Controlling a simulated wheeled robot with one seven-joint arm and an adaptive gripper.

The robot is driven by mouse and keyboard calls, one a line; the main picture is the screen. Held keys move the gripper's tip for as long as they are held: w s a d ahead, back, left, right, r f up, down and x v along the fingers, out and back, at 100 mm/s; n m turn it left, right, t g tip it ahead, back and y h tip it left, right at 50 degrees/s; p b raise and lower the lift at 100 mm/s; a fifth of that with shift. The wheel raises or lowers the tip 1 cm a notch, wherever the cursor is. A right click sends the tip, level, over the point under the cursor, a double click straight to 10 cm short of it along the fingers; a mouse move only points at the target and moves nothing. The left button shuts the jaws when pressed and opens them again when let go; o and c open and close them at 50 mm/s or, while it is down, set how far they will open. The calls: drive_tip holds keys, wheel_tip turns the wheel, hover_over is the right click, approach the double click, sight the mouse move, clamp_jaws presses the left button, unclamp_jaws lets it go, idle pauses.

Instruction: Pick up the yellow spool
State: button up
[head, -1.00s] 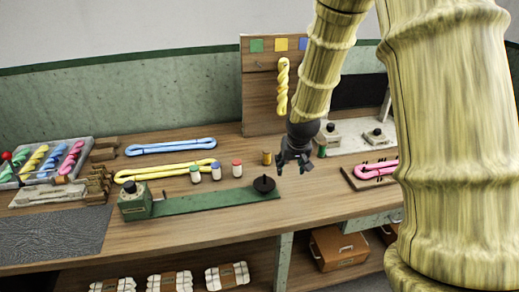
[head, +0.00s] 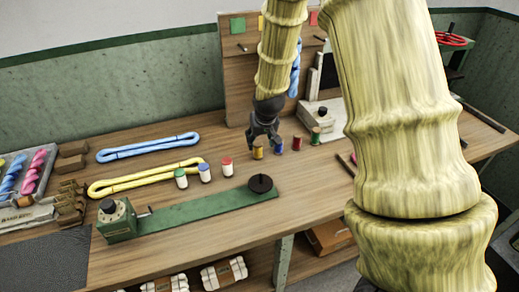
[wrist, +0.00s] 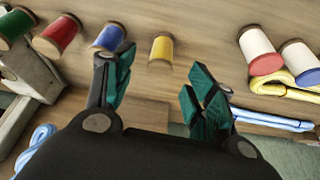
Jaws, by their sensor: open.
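The yellow spool (head: 257,151) stands upright on the wooden bench, at the left end of a row of spools. In the wrist view the yellow spool (wrist: 161,50) lies ahead of the gap between the fingers, with nothing between them. My gripper (head: 264,136) is open, pointing down just above and beside the spool. In the wrist view my gripper (wrist: 158,78) shows its two teal-padded fingers spread apart. I cannot tell whether a finger touches the spool.
The blue spool (head: 279,146) stands close right of the yellow one, then a red spool (head: 296,142) and a green spool (head: 315,135). White spools with coloured caps (head: 205,173) stand to the left. A green winder (head: 200,210) lies in front. A pegboard (head: 238,75) rises behind.

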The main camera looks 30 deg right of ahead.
sight(259, 145)
drive_tip(key=w+f, duration=0.2)
drive_tip(key=shift+w+f, duration=0.2)
drive_tip(key=shift+f, duration=0.15)
drive_tip(key=shift+d, duration=0.1)
drive_tip(key=shift+s+d, duration=0.1)
drive_tip(key=shift+s, duration=0.4)
drive_tip(key=shift+f+p, duration=0.25)
drive_tip(key=shift+p, duration=0.2)
drive_tip(key=p+x, duration=0.1)
drive_tip(key=x, duration=0.2)
drive_tip(key=shift+w+f, duration=0.1)
drive_tip(key=shift+w, duration=0.15)
drive_tip(key=shift+s+f, duration=0.1)
drive_tip(key=shift+f, duration=0.2)
drive_tip(key=shift+w+f, duration=0.25)
drive_tip(key=shift+f, duration=0.05)
drive_tip(key=shift+s, duration=0.1)
drive_tip(key=shift+c, duration=1.4)
drive_tip(key=c, duration=0.8)
